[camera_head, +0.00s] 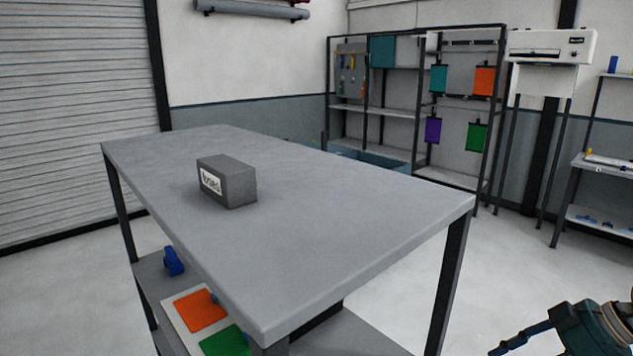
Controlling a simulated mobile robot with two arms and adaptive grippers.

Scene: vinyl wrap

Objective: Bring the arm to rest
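My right arm's end (585,328) shows at the bottom right corner, dark teal with a pale ring. A thin dark blue part (522,340) juts from it to the left, and the picture edge cuts the rest off. I cannot tell whether the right gripper is open or shut, or whether it holds anything. It is over the floor side, apart from the grey table (330,215). My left gripper is not in view.
A grey box (228,182) with a white label stands on the table, otherwise bare. Orange (200,310) and green (225,341) sheets lie on its lower shelf. A rack (410,105) and printer-like machine (552,47) stand behind. Floor (510,250) right of the table is clear.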

